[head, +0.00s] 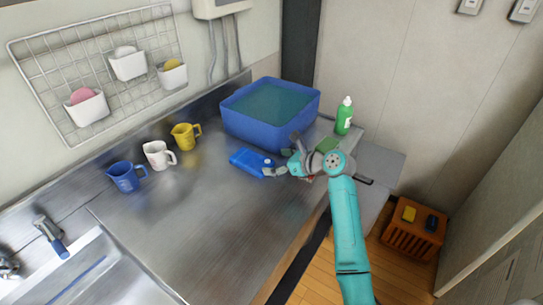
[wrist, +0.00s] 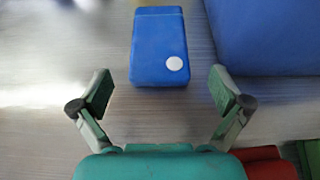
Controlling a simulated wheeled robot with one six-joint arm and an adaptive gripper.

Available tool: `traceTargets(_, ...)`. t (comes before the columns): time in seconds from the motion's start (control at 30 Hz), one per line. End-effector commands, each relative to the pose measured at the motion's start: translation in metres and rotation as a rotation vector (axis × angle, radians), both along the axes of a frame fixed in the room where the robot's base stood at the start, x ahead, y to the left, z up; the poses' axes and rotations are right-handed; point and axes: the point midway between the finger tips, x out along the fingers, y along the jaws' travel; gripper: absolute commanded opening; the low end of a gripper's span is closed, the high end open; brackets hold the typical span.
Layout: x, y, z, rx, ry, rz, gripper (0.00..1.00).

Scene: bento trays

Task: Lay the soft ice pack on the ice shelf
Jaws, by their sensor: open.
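A blue slab-like pack (head: 250,161) with a white round spot, apparently the soft ice pack, lies on the metal counter in front of the blue tub. It also shows in the wrist view (wrist: 158,45), straight ahead of my gripper. My gripper (head: 282,158) is open and empty. In the wrist view my gripper (wrist: 160,92) has its fingers spread wider than the pack, with the pack's near end just ahead of the space between them. I cannot make out a surface that is clearly the ice shelf.
A blue tub (head: 255,129) of water stands behind the pack. A green bottle (head: 344,116) and green sponge (head: 327,144) are to its right. A red thing (wrist: 265,160) lies beside my gripper. Mugs (head: 158,154) stand left; a wooden crate (head: 413,230) is on the floor.

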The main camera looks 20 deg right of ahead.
Motion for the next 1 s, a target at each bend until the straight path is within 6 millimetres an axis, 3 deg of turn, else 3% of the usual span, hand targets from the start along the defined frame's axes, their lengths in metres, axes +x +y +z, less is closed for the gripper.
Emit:
traceTargets(0.13,0.000,0.013,0.000,0.025,-0.020,0.005,1.00)
traceTargets(0.4,0.029,0.033,-0.014,0.025,-0.019,0.005,1.00)
traceTargets(0.67,0.041,0.043,-0.022,0.024,-0.019,0.004,1.00)
traceTargets(1.0,0.071,0.065,-0.042,0.023,-0.019,0.003,1.00)
